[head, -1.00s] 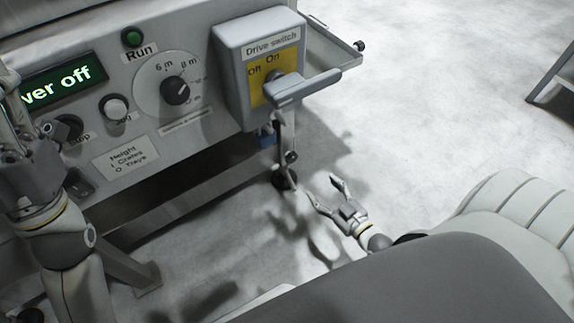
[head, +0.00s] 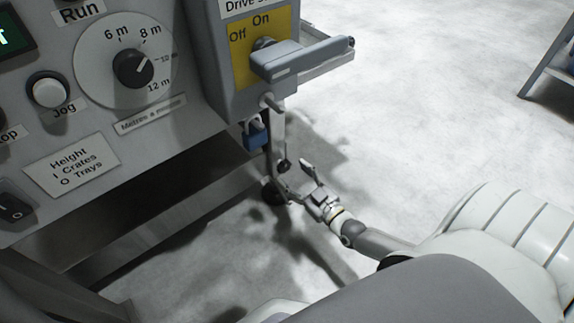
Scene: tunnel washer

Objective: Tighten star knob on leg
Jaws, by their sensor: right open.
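The machine's leg (head: 278,133) hangs below the drive switch box in the head view. A small dark knob (head: 284,165) sits on the leg's lower part; its star shape is too small to make out. My right gripper (head: 294,178) is open and empty beside the lower leg. Its fingers point left toward the leg, one finger near the knob and the other lower, near the foot. I cannot tell whether either finger touches the leg. My left gripper is out of view.
The drive switch handle (head: 305,58) juts out above the leg. A blue padlock (head: 256,134) hangs just left of the leg. The control panel (head: 190,92) fills the upper left. The pale floor (head: 420,110) to the right is clear up to a grey stand (head: 553,72).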

